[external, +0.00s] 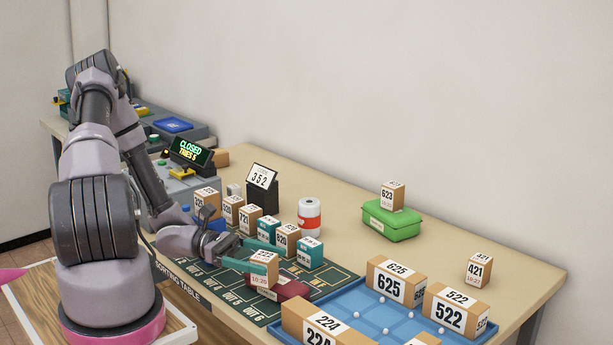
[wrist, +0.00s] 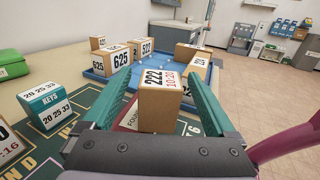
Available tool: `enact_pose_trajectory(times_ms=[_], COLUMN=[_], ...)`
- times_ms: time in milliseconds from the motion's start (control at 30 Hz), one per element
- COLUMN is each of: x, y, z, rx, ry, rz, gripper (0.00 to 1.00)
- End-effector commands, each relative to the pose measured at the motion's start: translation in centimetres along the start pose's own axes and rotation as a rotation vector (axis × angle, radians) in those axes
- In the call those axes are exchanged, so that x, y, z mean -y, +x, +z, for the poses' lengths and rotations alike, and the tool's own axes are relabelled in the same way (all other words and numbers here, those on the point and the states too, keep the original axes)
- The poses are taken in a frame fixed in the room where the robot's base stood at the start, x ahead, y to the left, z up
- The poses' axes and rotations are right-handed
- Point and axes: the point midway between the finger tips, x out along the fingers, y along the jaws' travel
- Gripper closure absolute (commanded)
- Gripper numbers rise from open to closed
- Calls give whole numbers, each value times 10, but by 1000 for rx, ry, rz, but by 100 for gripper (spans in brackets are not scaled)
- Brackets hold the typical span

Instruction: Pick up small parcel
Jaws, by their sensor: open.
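A small brown parcel (external: 264,258) with a white label sits on a dark red box (external: 292,290) on the sorting table. In the wrist view the parcel stands between the fingertips of my gripper (wrist: 162,82). I cannot tell whether either finger touches it.
Several small parcels and teal KEYS boxes stand in rows behind my gripper, one teal box (external: 310,252) close by. A blue tray (external: 375,335) with larger parcels is at the front right. A green box (external: 391,222) bears parcel 623 (external: 392,196). Parcel 421 (external: 479,270) stands alone at right.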

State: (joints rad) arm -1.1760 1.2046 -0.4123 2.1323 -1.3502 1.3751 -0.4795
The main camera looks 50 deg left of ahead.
Motion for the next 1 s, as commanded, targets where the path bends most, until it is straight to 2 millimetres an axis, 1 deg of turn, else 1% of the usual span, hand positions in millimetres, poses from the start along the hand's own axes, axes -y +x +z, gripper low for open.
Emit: enact_pose_trajectory(times_ms=[233,267,300,367,400,467,500,767,867,1000], x=[0,0,0,0,0,0,0,0,0,0], y=[2,2,2,2,2,2,2,1,1,1], z=[0,0,0,0,0,0,0,2,8,27], rx=[0,0,0,0,0,0,1,0,0,-1], ry=[1,1,1,1,1,1,1,2,2,5], rz=[0,0,0,0,0,0,0,0,0,-2], gripper=[9,20,36,58,74,97,100,100,100,100])
